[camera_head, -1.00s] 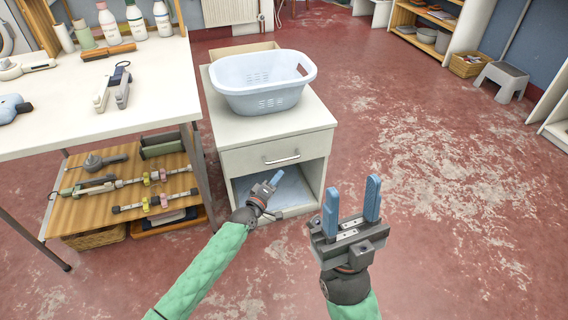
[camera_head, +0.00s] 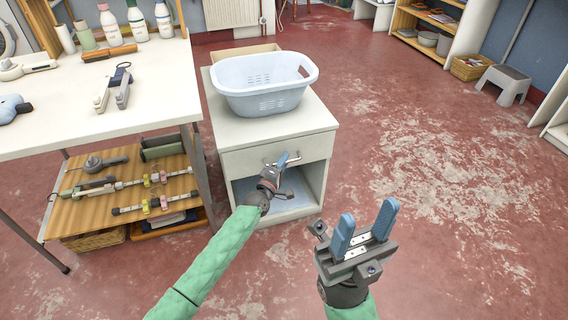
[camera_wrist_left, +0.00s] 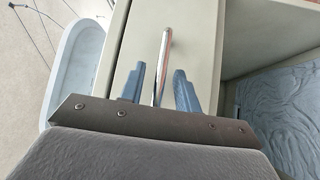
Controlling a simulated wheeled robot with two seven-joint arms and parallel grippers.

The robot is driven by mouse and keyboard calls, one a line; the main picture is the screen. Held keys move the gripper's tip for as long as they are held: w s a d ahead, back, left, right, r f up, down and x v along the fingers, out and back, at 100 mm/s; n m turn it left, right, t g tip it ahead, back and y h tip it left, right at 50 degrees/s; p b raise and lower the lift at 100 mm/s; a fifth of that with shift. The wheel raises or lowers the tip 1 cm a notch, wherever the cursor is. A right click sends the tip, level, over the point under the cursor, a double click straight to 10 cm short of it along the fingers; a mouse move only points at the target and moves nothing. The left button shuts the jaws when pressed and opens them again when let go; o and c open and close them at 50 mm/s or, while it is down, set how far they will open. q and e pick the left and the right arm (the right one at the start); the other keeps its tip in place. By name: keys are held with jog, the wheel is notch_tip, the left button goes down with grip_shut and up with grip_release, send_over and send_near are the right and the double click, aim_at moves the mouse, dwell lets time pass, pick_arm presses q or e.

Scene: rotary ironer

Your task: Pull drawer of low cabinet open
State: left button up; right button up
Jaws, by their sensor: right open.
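The low white cabinet (camera_head: 270,130) stands beside the workbench, with a drawer front (camera_head: 240,162) above an open lower compartment. The drawer is shut. Its metal bar handle (camera_head: 294,160) is partly hidden by my left gripper (camera_head: 284,160). In the left wrist view the handle (camera_wrist_left: 162,68) runs between the two blue fingers of my left gripper (camera_wrist_left: 160,90), with a gap on each side. The left gripper is open around the handle. My right gripper (camera_head: 366,226) is open and empty, in front and to the right of the cabinet.
A light blue laundry basket (camera_head: 264,84) stands on the cabinet top. The workbench (camera_head: 150,105), with bottles and tools, is at the left. The red floor right of the cabinet is free. A grey step stool (camera_head: 505,80) is far right.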

pick_arm(q)
jog(key=shift+w+d, duration=0.1)
jog(key=shift+w, duration=0.05)
jog(key=shift+c, duration=0.2)
grip_shut()
